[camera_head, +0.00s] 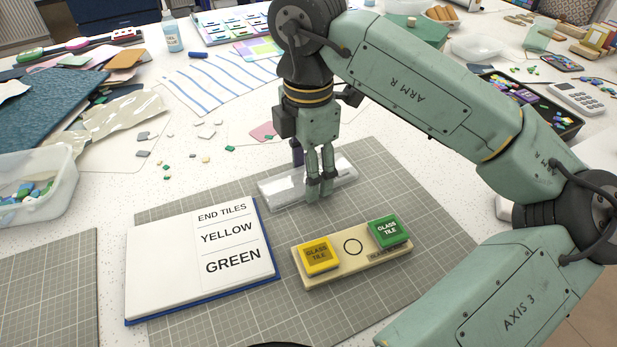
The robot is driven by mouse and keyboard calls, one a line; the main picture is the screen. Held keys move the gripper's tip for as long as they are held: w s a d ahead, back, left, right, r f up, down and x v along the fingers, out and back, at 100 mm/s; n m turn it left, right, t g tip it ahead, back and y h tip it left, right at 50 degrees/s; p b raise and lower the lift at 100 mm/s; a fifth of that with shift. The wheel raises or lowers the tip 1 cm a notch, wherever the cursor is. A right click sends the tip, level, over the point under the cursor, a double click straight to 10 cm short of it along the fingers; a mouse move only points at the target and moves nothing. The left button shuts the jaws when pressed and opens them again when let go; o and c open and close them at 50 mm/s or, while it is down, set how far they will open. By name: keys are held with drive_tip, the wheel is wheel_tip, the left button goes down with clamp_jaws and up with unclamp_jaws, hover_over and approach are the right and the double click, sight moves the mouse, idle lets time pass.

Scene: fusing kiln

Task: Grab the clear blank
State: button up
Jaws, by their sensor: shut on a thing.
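My gripper (320,188) points down at the clear, shallow tray-like piece (285,191) on the grey cutting mat. Its fingers are close together and shut on the clear blank, which is hard to make out against the clear tray and the fingers. A cream board (340,275) lies nearer the front, with a yellow glass tile (318,256) at its left end and a green glass tile (389,231) at its right end.
An open book (200,252) reading "END TILES YELLOW GREEN" lies left of the board. Small loose glass chips (205,131) lie behind the mat. A clear tub (38,185) of glass pieces stands at the left. The mat right of the board is clear up to my arm.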

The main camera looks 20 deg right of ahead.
drive_tip(key=shift+c, duration=1.4)
drive_tip(key=shift+r, duration=0.1)
